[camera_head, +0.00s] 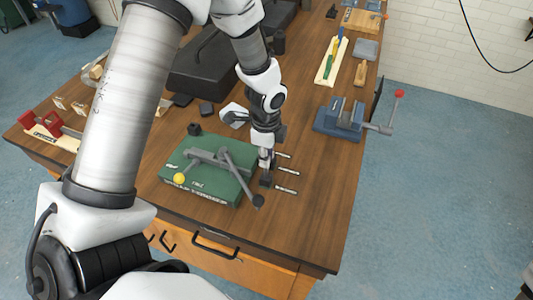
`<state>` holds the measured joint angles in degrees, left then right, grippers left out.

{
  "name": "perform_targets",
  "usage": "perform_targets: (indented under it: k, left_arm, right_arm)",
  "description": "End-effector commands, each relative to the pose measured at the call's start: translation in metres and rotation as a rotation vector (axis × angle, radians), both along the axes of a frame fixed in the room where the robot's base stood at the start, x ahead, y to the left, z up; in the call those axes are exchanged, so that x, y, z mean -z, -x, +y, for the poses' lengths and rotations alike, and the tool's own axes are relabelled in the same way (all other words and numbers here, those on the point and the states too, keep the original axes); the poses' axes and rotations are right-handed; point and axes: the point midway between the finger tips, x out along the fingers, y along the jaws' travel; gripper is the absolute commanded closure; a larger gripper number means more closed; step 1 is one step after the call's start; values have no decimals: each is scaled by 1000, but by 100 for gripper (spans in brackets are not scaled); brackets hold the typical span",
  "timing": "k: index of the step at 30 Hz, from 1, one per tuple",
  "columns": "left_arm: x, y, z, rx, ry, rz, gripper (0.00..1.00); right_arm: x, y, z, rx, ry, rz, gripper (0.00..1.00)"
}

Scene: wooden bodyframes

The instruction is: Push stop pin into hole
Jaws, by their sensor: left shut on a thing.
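The green base (205,192) sits on the wooden bench, with a grey lever mechanism on top. One lever ends in a yellow ball (179,178), another in a black knob (258,200). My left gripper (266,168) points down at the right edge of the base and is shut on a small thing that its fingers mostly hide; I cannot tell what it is. Three thin metal pins (287,190) lie on the bench just right of the gripper. The hole for the stop pin cannot be made out. My right gripper is not in view.
A blue vise (340,118) with a red-knobbed handle stands at the bench's right edge. A black block (194,129) is behind the base. A red vise-like tool (45,125) is at the far left. The bench (310,235) is clear at front right.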

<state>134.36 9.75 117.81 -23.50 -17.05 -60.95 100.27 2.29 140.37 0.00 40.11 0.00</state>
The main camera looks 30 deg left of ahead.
Motion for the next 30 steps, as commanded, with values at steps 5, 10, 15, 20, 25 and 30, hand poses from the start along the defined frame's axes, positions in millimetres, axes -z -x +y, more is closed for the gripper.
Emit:
perform_targets:
  k: [5, 10, 15, 20, 25, 30]
  left_arm:
    - [5, 0, 0, 0, 0, 0, 100]
    - [9, 0, 0, 0, 0, 0, 100]
    - [14, 0, 0, 0, 0, 0, 100]
    - [18, 0, 0, 1, 0, 0, 100]
    - [18, 0, 0, 1, 0, 0, 48]
    - [18, 0, 0, 1, 0, 0, 48]
  right_arm:
    - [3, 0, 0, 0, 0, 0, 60]
    - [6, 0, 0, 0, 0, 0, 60]
    - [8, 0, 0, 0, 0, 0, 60]
    - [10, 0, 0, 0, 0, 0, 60]
    - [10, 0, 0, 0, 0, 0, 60]
    - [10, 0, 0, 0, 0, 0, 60]
